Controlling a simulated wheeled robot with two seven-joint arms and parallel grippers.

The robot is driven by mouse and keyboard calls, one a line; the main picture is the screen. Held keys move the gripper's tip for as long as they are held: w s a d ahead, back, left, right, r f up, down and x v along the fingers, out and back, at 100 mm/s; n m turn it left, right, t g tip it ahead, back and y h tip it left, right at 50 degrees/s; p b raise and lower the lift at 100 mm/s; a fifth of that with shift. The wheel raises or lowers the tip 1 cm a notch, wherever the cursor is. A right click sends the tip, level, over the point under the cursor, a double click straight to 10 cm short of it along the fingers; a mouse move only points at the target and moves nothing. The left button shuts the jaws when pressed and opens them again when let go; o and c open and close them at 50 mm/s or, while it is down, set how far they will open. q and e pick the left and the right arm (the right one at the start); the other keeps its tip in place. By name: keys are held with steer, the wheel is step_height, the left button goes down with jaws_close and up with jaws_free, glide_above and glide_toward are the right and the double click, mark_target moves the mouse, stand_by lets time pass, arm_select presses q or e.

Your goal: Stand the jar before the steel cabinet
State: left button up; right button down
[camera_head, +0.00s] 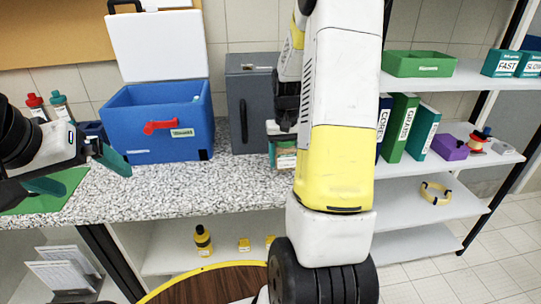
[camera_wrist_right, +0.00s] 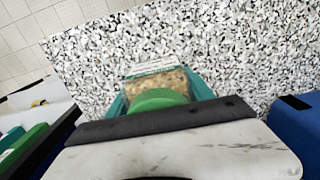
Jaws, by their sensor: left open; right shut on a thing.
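The jar has a green lid (camera_wrist_right: 160,98), a pale label and brownish contents, and shows between my right fingertips in the right wrist view. In the head view the jar (camera_head: 285,161) is at the cabinet's lower right, partly hidden by my right arm. My right gripper (camera_head: 282,131) is shut on it from above. I cannot tell whether the jar's base touches the counter. The grey steel cabinet (camera_head: 254,105) stands upright on the speckled counter (camera_head: 180,188). My left gripper (camera_head: 80,172) is open and empty at the left, over the counter's green mat.
An open blue cooler box (camera_head: 150,145) stands left of the cabinet. Red and teal bottles (camera_head: 48,106) are behind my left arm. The counter before the cooler is clear.

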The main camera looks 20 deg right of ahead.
mark_target(288, 165)
steer(key=shift+w+d, duration=0.5)
steer(key=shift+d, duration=0.3)
steer(key=shift+f, duration=1.8)
steer(key=shift+f, duration=0.1)
steer(key=shift+c, duration=2)
jaws_free()
